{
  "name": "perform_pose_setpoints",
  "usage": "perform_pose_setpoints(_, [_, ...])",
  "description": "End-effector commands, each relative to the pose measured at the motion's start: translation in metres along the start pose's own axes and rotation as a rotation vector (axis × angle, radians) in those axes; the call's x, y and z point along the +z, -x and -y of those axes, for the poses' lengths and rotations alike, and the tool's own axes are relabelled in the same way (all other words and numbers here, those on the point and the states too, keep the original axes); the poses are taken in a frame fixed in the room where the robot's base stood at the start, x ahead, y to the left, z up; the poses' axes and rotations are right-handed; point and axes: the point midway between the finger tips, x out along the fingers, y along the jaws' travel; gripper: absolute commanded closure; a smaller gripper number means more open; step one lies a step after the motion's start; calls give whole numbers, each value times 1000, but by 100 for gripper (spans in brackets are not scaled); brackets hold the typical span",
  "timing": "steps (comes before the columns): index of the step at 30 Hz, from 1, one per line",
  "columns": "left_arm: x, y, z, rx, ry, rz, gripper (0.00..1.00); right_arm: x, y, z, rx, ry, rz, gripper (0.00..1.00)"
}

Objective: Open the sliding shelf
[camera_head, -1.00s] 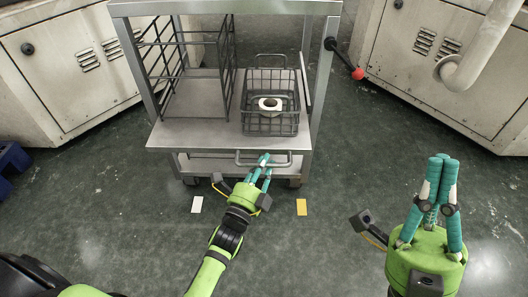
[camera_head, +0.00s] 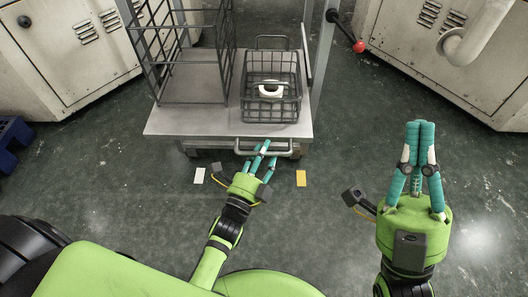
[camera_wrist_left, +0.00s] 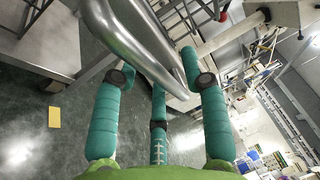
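The sliding shelf (camera_head: 190,121) is a grey metal plate in a metal rack, partly slid out toward me. Its front bar handle (camera_head: 283,151) also crosses the left wrist view as a thick shiny bar (camera_wrist_left: 136,42). My left gripper (camera_head: 260,153) is at the handle, its teal fingers around the bar; it also shows in the left wrist view (camera_wrist_left: 160,85). The bar hides part of the fingers there. My right gripper (camera_head: 420,126) is held over the floor at the right, fingers together and empty.
A wire basket (camera_head: 257,110) with a white ring-shaped part (camera_head: 270,91) and a tall wire rack (camera_head: 228,75) ride on the shelf. A red-knobbed lever (camera_head: 359,46) sticks out at right. Cabinets stand on both sides. The floor in front is clear, with white and yellow markers.

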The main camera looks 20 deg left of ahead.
Motion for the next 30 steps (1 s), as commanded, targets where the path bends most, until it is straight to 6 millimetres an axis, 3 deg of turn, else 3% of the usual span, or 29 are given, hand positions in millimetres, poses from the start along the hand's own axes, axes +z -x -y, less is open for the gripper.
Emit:
perform_pose_setpoints(11, [0,7,-1,2,-1,0,54,1,0,0,1,-1,1,100])
perform_pose_setpoints(24, [0,93,-1,5,-1,0,54,0,0,0,1,0,0,100])
perform_pose_setpoints(30, [0,116,0,2,-1,1,54,0,0,0,1,0,0,100])
